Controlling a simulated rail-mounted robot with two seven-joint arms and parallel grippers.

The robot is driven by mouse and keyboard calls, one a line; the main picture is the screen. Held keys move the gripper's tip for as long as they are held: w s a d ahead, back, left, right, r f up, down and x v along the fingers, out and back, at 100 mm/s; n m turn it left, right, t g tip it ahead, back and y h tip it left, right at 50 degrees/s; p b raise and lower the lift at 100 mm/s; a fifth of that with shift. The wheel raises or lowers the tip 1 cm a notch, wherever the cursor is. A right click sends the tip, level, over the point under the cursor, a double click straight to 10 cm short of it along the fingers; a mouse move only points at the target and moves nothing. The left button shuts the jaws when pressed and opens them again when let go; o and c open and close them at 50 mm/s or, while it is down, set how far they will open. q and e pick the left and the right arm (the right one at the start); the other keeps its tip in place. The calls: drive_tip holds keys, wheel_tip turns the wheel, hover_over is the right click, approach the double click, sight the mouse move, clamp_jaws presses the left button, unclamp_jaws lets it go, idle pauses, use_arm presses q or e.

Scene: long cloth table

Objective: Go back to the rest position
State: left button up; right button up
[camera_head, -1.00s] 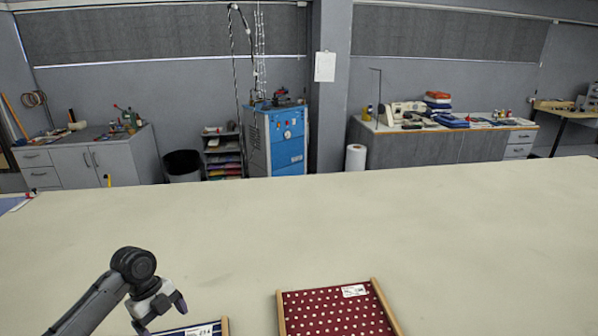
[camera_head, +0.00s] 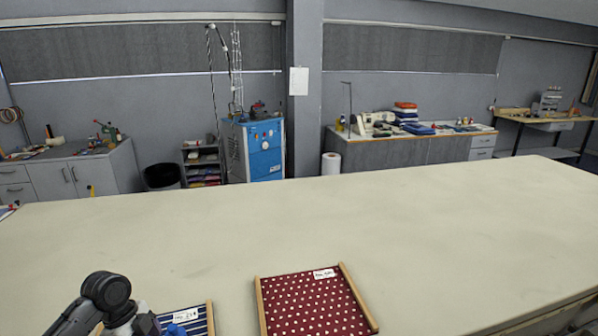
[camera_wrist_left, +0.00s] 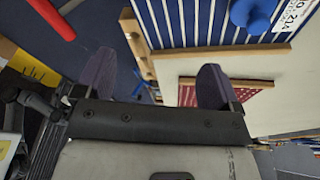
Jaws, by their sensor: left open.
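My left gripper shows in the left wrist view (camera_wrist_left: 155,82) with its two dark fingers spread wide and nothing between them. In the head view my left arm comes in at the bottom left corner, with the fingers mostly cut off by the frame edge. A blue-and-white striped panel with wooden side rails (camera_head: 208,318) lies close by to its right. The same panel fills the top of the left wrist view (camera_wrist_left: 172,22), with a round blue knob-like object (camera_wrist_left: 252,14) on it. My right gripper is not in view.
A dark red polka-dot panel in a wooden frame (camera_head: 310,306) lies on the long cream table (camera_head: 330,225). The table's middle and far side are clear. A red bar (camera_wrist_left: 52,18) and a yellow item (camera_wrist_left: 32,66) show at the left of the wrist view.

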use_arm(q)
drive_tip(key=w+d+r+n+t+y, duration=0.3)
drive_tip(key=w+r+n+t+y, duration=0.15)
drive_tip(key=r+n+t, duration=0.4)
drive_tip(key=s+d+r+n+t, duration=0.4)
drive_tip(key=s+d, duration=0.1)
drive_tip(key=d, duration=0.3)
drive_tip(key=s+d+f+n+g+h, duration=0.1)
drive_tip(key=s+d+f+g, duration=0.15)
drive_tip(key=s+f, duration=0.85)
drive_tip(key=s+d+f+n+g, duration=0.1)
drive_tip(key=s+f+g, duration=0.2)
drive_tip(key=s+f, duration=0.8)
drive_tip(key=s+d+f+n+g+h, duration=0.1)
drive_tip(key=s+d+f+n+g, duration=0.15)
drive_tip(key=s+f, duration=0.85)
wheel_tip(320, 180, up, 27)
drive_tip(key=s+m+p, duration=0.1)
drive_tip(key=s+p, duration=0.1)
drive_tip(key=p, duration=2.1)
drive_tip(key=shift+s+a+f, duration=0.2)
drive_tip(key=shift+s+a, duration=0.1)
drive_tip(key=shift+a, duration=0.05)
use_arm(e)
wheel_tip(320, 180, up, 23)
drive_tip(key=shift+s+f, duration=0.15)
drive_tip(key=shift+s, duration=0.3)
